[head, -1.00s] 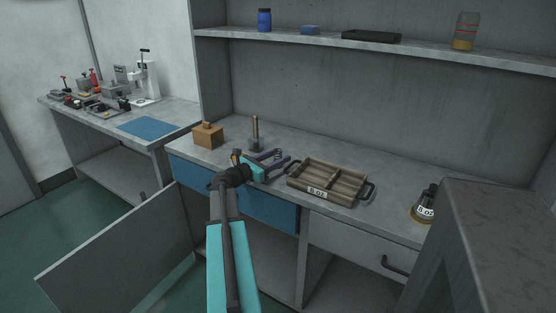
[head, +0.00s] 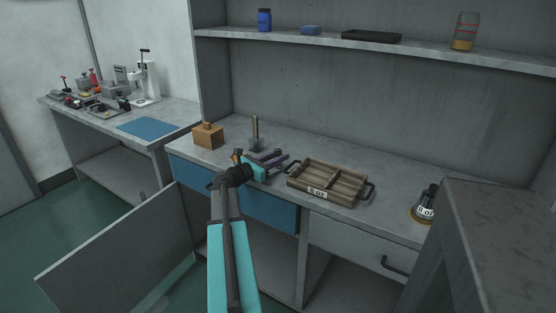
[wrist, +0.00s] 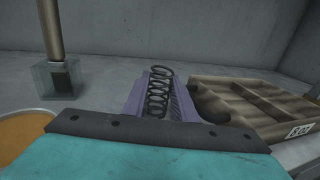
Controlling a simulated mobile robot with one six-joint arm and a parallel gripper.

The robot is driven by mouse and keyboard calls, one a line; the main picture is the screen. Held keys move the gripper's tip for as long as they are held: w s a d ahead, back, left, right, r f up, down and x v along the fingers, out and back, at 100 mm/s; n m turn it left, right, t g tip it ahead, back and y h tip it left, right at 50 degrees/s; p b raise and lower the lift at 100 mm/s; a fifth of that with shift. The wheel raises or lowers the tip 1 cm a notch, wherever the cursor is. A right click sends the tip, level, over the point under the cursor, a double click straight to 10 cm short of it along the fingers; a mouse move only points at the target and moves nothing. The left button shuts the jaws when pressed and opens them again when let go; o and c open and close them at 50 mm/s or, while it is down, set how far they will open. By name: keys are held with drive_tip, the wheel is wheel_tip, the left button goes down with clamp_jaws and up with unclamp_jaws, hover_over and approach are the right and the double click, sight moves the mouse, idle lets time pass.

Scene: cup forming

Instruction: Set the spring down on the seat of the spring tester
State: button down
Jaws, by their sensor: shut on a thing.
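A dark coil spring (wrist: 158,92) stands between the purple fingers of my gripper (wrist: 153,95) in the wrist view. The fingers are shut on it, and its top coil shows above them. In the head view my gripper (head: 274,160) is over the near bench, left of the wooden tray; the spring is too small to make out there. A white upright device with a lever (head: 148,82), which looks like the spring tester, stands on the far left bench, well away from my gripper. Its seat cannot be made out.
A wooden divided tray (head: 328,180) lies right of my gripper. A post on a square base (head: 255,133) and a wooden block (head: 207,135) stand behind and left. A blue mat (head: 148,128) and several small items lie on the left bench. A labelled bottle (head: 425,207) stands far right.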

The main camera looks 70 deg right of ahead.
sight(278, 150)
drive_tip(key=shift+r, duration=0.15)
drive_tip(key=shift+r, duration=0.4)
wheel_tip(278, 150, up, 3)
drive_tip(key=shift+f, duration=0.1)
drive_tip(key=s+a, duration=0.1)
drive_tip(key=a, duration=0.3)
drive_tip(key=s+a, duration=0.1)
drive_tip(key=a, duration=0.3)
drive_tip(key=s+a+r+p, duration=0.1)
drive_tip(key=s+a, duration=0.1)
drive_tip(key=a, duration=0.3)
drive_tip(key=shift+s, duration=0.1)
drive_tip(key=shift+d+r+p, duration=0.15)
drive_tip(key=shift+d+p, duration=0.05)
drive_tip(key=shift+p, duration=0.85)
drive_tip(key=p, duration=0.7)
drive_tip(key=shift+a, duration=0.25)
drive_tip(key=a+p, duration=0.1)
drive_tip(key=p, duration=0.7)
drive_tip(key=shift+s+a+r, duration=0.1)
drive_tip(key=shift+s+a, duration=0.05)
drive_tip(key=shift+s, duration=0.05)
drive_tip(key=shift+s+a+p, duration=0.15)
drive_tip(key=shift+a+p, duration=0.25)
drive_tip(key=shift+p, duration=0.95)
